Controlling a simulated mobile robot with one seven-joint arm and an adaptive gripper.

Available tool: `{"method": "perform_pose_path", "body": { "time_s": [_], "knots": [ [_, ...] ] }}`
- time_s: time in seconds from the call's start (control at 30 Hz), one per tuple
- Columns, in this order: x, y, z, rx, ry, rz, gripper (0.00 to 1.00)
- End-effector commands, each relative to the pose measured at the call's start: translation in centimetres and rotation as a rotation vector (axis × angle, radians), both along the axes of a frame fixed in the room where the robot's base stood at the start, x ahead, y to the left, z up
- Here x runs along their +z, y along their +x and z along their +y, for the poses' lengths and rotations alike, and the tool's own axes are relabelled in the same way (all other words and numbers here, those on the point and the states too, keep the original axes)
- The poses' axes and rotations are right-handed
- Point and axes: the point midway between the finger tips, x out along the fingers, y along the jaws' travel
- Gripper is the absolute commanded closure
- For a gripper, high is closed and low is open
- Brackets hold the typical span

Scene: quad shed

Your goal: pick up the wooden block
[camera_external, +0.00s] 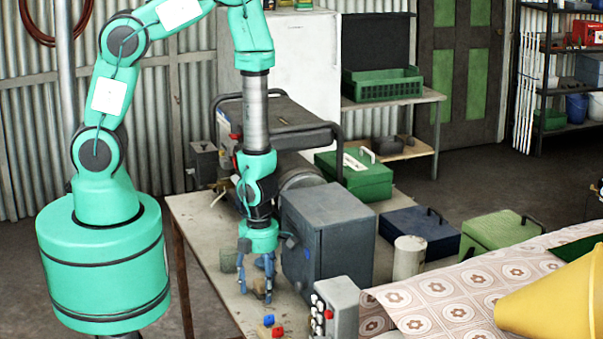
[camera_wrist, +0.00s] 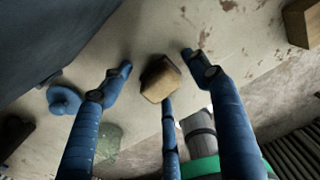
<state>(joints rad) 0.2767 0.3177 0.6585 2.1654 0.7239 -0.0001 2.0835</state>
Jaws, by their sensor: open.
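The wooden block (camera_wrist: 161,80), small and brown with a lighter tan face, sits on the worn table top in the wrist view. My gripper (camera_wrist: 157,64) has its blue fingers spread, with one fingertip to the left of the block, one to the right and a third just below it in the picture. A clear gap shows between the block and the left and right fingers. In the external view my gripper (camera_external: 258,288) points down over the table beside the grey metal box (camera_external: 328,240). The block is mostly hidden by the fingers there.
A second wooden piece (camera_wrist: 303,22) lies at the upper right of the wrist view. A small greenish can (camera_external: 229,260) stands left of my gripper. A grey switch box (camera_external: 342,305) and a red and blue item (camera_external: 270,326) are near the front. A white cylinder (camera_external: 409,257) stands farther right.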

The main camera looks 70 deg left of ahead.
Motion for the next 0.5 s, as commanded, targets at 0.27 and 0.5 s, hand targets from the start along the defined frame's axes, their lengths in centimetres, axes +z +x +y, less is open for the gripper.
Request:
{"method": "perform_pose_path", "body": {
  "time_s": [0.27,0.5],
  "knots": [
    [0.00,0.00,0.00,0.000,0.000,0.000,0.79],
    [0.00,-0.01,0.00,0.000,0.000,0.000,0.93]
  ]
}}
